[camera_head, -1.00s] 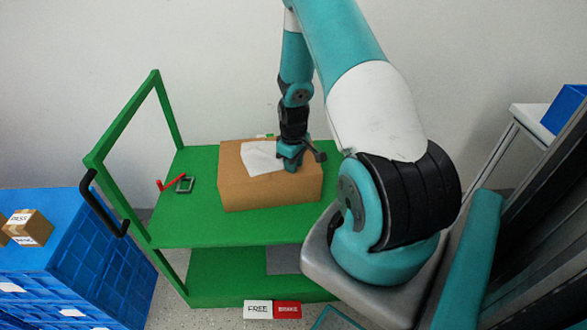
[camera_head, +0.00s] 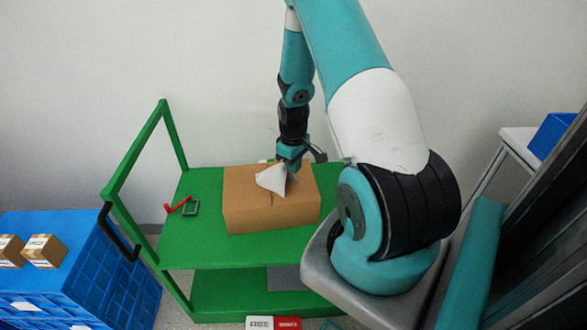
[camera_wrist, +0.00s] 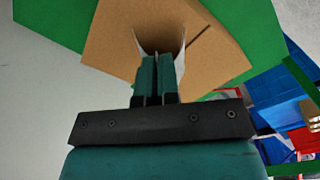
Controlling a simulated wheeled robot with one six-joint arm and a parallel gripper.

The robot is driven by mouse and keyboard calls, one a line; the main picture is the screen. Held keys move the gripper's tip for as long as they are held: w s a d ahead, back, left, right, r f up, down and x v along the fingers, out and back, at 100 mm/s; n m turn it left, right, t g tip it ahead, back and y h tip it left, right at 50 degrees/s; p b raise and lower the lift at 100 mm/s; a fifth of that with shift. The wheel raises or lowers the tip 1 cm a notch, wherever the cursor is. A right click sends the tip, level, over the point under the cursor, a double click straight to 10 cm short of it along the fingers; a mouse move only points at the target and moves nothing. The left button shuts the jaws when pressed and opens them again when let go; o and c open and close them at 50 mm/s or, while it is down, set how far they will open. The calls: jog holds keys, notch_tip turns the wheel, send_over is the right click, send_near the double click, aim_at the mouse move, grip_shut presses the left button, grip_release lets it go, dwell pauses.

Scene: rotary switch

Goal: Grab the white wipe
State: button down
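The white wipe (camera_head: 272,180) hangs bunched from my gripper (camera_head: 289,166) over the brown cardboard box (camera_head: 272,214). In the head view it is raised to a peak at the fingers and drapes down to the left. Whether its lower edge touches the box top, I cannot tell. In the wrist view my gripper (camera_wrist: 153,62) has its two teal fingers close together, with thin white edges of the wipe (camera_wrist: 182,52) showing beside them. The fingers cover most of the wipe there. A dark patch shows on the box (camera_wrist: 110,45) beyond the fingertips.
The box stands on the top shelf of a green cart (camera_head: 210,250). A red handle piece (camera_head: 178,207) and a small dark frame (camera_head: 191,208) lie at its left. Blue crates (camera_head: 95,275) carry small cartons at far left. FREE and BRAKE labels (camera_head: 273,323) show below.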

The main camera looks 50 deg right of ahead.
jog(key=shift+r, duration=0.85)
notch_tip(320, 180, up, 9)
jog(key=p, duration=0.7)
